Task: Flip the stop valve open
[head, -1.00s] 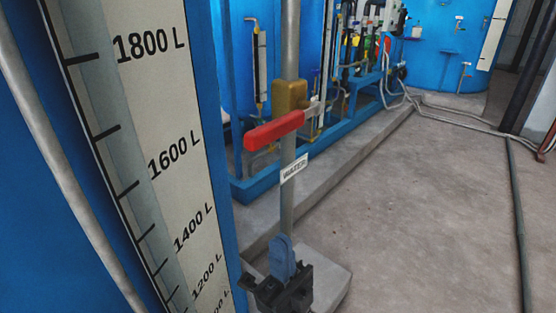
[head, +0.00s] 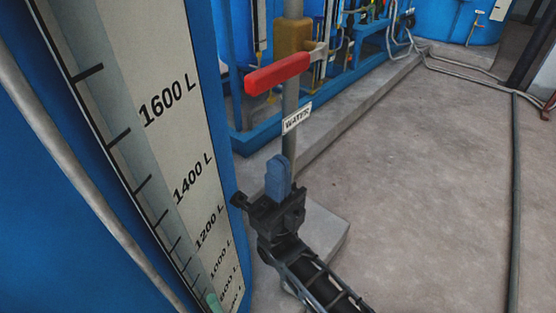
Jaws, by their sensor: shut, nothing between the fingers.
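The stop valve has a red lever handle (head: 277,73) that sticks out to the left, across the upright grey pipe (head: 289,105). Its brass-coloured body (head: 293,36) sits on the pipe just above the lever. A white tag reading WATER (head: 297,118) is on the pipe below the lever. My gripper (head: 279,160) is below the lever and the tag, in front of the pipe in the picture, with its blue fingers pointing up. The fingers are shut and empty, apart from the lever. The gripper hides the lower part of the pipe.
A blue tank with a white litre scale (head: 165,150) fills the left side, close to my gripper. A concrete block (head: 325,225) lies behind my arm. Blue framed equipment (head: 350,55) stands at the back. The floor (head: 420,170) to the right is mostly clear, with hoses at its far side.

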